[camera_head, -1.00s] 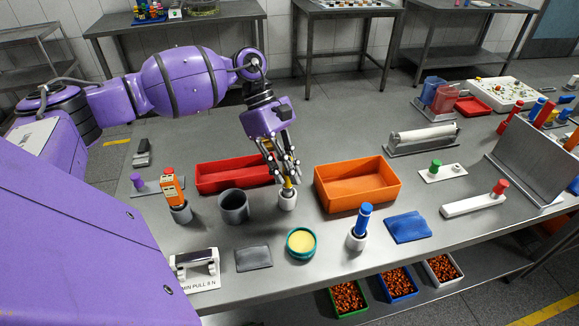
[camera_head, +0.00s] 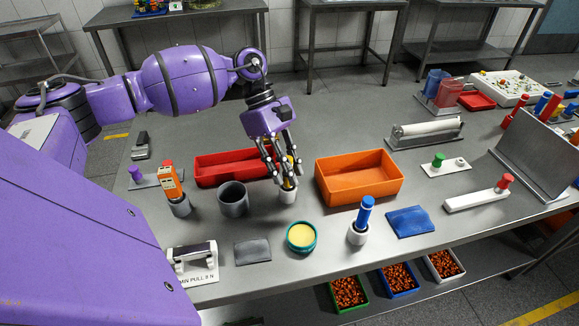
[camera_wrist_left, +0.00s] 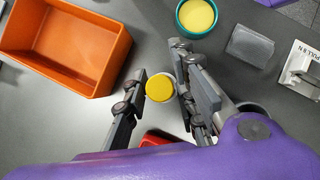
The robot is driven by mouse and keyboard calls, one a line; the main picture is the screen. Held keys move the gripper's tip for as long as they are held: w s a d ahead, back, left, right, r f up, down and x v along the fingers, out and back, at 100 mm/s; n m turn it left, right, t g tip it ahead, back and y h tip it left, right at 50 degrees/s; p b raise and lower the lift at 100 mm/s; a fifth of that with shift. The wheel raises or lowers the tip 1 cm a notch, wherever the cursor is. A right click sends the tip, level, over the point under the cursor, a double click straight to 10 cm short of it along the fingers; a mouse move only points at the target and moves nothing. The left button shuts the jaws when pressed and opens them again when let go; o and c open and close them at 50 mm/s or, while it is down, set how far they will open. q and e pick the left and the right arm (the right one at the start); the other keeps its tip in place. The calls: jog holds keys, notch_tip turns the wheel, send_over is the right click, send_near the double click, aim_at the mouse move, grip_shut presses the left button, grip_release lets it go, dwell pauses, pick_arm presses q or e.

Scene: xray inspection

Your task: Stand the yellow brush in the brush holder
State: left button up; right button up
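The lower part of the brush is hidden by the fingers and the cup. My left gripper (camera_head: 284,178) comes down from above with its fingers on either side of the brush. In the left wrist view the round yellow end of the brush (camera_wrist_left: 159,87) lies between the fingertips (camera_wrist_left: 161,80). A gap shows on its right side, and the fingers look apart rather than closed on it. My right gripper is not in view.
A dark grey cup (camera_head: 233,199) stands just left of the white cup. A red tray (camera_head: 225,181) and an orange tray (camera_head: 345,196) flank the gripper. A blue brush (camera_head: 365,212) stands in another white cup. A teal-rimmed yellow dish (camera_head: 301,238) is in front.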

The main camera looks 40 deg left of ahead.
pick_arm(q)
jog(key=shift+o, duration=0.8)
jog(key=v, duration=1.2)
jog(key=shift+d+r, duration=0.1)
